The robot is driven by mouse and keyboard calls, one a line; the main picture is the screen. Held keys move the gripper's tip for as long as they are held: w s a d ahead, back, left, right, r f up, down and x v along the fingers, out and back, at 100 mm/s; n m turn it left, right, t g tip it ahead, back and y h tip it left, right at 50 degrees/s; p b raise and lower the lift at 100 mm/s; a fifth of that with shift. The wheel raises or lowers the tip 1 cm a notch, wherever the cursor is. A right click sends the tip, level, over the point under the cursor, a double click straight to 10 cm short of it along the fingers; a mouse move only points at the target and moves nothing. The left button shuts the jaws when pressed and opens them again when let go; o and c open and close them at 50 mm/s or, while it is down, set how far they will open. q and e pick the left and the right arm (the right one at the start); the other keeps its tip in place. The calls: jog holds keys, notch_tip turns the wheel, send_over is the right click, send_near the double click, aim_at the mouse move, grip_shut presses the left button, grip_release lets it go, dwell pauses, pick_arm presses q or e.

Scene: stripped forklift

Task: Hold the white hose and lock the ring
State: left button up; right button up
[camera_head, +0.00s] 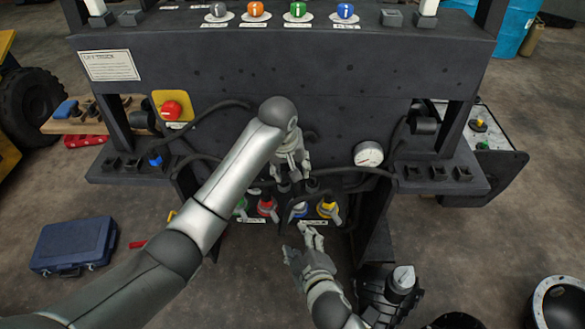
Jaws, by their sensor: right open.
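My left arm reaches in from the left across the dark forklift panel. Its gripper (291,170) hangs above the row of coloured fittings, and I cannot tell if it holds anything. My right gripper (306,236) is open, just below the fittings and apart from them. I cannot pick out a white hose or a separate locking ring here.
A round gauge (368,154) sits right of the fittings, with black hoses around it. A red emergency button (171,110) is at the left. Side shelves (440,177) flank the opening. A blue case (73,245) lies on the floor at left; a black round container (558,303) stands at lower right.

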aim_at(297, 187)
pick_arm(q)
jog(key=x, duration=1.2)
jog(key=shift+s+d, duration=0.2)
jog(key=shift+d, duration=0.05)
jog(key=shift+c, duration=0.4)
jog(key=shift+f, duration=0.1)
grip_shut()
jog(key=shift+s+f, duration=0.1)
jog(key=shift+o, duration=0.3)
grip_release()
